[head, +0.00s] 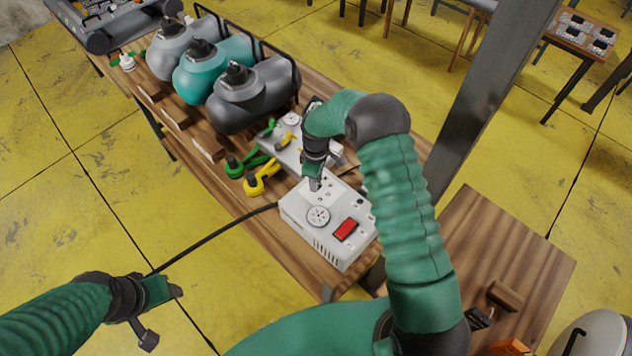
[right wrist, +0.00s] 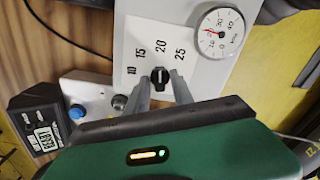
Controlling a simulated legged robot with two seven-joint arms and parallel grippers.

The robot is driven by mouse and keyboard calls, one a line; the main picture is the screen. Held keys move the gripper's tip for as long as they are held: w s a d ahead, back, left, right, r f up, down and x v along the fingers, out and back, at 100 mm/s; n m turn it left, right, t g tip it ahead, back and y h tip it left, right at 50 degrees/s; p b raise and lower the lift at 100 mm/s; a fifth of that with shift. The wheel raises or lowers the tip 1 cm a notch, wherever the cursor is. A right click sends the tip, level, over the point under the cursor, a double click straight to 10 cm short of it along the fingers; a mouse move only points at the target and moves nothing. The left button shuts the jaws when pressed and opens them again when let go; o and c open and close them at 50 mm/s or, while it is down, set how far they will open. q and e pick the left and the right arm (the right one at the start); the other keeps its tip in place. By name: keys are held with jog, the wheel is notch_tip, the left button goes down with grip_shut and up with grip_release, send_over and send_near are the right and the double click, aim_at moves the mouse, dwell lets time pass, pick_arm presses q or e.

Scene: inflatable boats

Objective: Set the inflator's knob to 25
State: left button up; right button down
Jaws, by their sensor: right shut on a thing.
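The inflator (head: 300,210) is a white box with a round gauge and a red switch, standing on the wooden bench. In the right wrist view its panel (right wrist: 135,35) has a scale reading 10, 15, 20 and 25, with a small black knob (right wrist: 160,76) below it. The white mark on the knob points about toward 20. My right gripper (right wrist: 160,90) is shut on the knob, one finger on each side; in the head view the gripper (head: 315,184) hides the knob. My left gripper (head: 164,314) is open and empty over the floor, away from the bench.
A gauge (right wrist: 218,33) sits beside the scale. A black hose (head: 215,236) runs off the inflator to the left. A grey post (head: 485,95) stands at the right.

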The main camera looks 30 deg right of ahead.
jog(key=m, duration=0.1)
jog(key=m+b, duration=0.1)
jog(key=m, duration=0.3)
jog(key=shift+w+r+b, duration=0.15)
jog(key=shift+w+b, duration=0.15)
jog(key=m, duration=0.3)
jog(key=shift+m+b, duration=0.3)
jog(key=shift+s+m, duration=0.1)
jog(key=shift+m, duration=1)
jog(key=shift+s+f, duration=0.15)
jog(key=shift+f, duration=0.05)
jog(key=c, duration=1.4)
grip_release()
jog(key=shift+r, duration=0.1)
